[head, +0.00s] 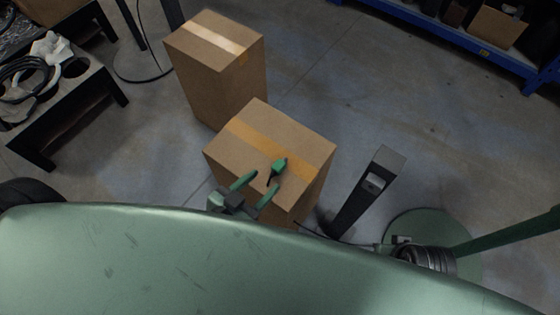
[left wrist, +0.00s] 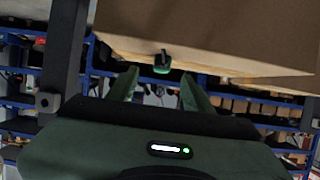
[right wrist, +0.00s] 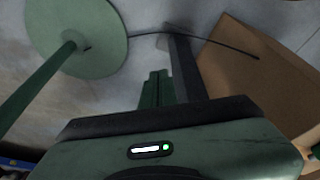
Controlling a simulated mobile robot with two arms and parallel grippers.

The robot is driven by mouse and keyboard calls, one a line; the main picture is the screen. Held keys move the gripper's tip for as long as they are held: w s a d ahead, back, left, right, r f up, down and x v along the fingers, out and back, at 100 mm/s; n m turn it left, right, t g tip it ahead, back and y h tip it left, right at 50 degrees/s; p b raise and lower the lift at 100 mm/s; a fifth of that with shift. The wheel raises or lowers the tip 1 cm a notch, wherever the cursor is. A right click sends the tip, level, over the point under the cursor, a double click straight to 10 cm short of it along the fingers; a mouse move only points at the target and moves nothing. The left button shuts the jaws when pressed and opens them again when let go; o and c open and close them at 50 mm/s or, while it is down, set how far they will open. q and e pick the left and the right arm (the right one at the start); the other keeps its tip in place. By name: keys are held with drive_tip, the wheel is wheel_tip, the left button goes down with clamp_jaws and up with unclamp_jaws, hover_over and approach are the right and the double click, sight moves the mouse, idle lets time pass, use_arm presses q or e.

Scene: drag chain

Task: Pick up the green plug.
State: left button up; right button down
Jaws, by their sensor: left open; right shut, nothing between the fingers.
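In the left wrist view the plug (left wrist: 162,68) shows at the box's edge, between and beyond my fingertips. My left gripper (head: 267,180) is open, with its two green fingers pointing towards the plug and nothing between them. I cannot tell whether the fingertips touch the box. My right gripper (right wrist: 157,76) is shut and empty, away from the plug. It is not clearly visible in the head view.
A taller cardboard box (head: 215,75) stands behind the front one. A dark post (head: 362,192) stands right of the front box, near a round green base (head: 455,225) with a green pole. A black table (head: 60,105) is at the left and a blue shelf (head: 470,58) at the back right.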

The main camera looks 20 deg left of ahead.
sight(274, 170)
use_arm(q)
drive_tip(key=b+x, duration=0.2)
drive_tip(key=x, duration=0.4)
drive_tip(key=shift+w, duration=0.4)
drive_tip(key=shift+w+d+f, duration=0.1)
drive_tip(key=shift+w, duration=0.15)
use_arm(e)
drive_tip(key=v, duration=0.5)
drive_tip(key=shift+s+d+r, duration=0.1)
drive_tip(key=shift+r, duration=0.2)
use_arm(q)
drive_tip(key=shift+c, duration=0.3)
clamp_jaws()
